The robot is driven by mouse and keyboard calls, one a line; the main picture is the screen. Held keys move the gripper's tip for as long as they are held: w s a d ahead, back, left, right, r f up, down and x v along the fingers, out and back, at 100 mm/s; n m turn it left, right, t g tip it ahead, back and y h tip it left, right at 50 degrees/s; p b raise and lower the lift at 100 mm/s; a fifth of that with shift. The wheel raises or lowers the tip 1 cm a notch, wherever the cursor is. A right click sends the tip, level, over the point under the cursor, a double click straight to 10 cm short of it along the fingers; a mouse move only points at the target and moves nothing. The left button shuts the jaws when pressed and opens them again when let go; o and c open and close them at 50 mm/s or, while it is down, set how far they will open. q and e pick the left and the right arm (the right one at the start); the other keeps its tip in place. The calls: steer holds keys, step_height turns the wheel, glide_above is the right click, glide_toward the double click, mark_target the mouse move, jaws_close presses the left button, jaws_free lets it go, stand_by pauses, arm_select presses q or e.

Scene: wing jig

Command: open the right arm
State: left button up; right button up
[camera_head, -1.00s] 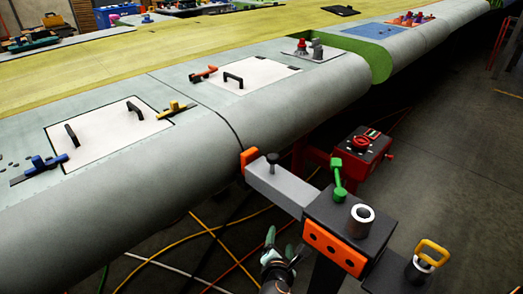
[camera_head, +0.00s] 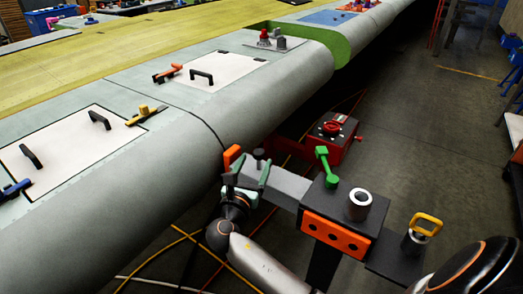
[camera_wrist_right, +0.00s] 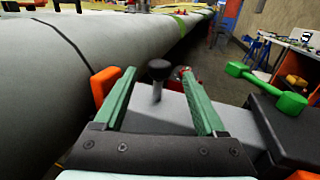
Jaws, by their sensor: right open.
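A grey jig arm (camera_head: 289,187) reaches from a black block (camera_head: 345,203) towards the wing's rounded edge, with an orange pad (camera_head: 232,157) at its end. A black knob (camera_head: 258,154) stands on the arm near that end. A green lever (camera_head: 322,160) stands on the block. My right gripper (camera_head: 248,172) is open at the arm's outer end. In the right wrist view its green fingers (camera_wrist_right: 157,82) lie on either side of the knob, which also shows there (camera_wrist_right: 158,70) with gaps both sides. Contact cannot be told. My left gripper is not in view.
The wing (camera_head: 190,130) fills the left, with hatch panels and clamps on top. A red box (camera_head: 335,138) stands behind the jig arm. A yellow handle (camera_head: 427,224) and a grey cylinder (camera_head: 360,203) stand on the jig. Cables cross the floor below.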

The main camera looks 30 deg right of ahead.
mark_target(262, 149)
steer(key=b+x, duration=0.3)
steer(key=x, duration=0.4)
steer(key=shift+w+d+f, duration=0.1)
steer(key=shift+w+f, duration=0.05)
steer(key=shift+w, duration=0.05)
steer(key=shift+w+d, duration=0.25)
steer(key=shift+d, duration=0.05)
jaws_close()
stand_by(0.9)
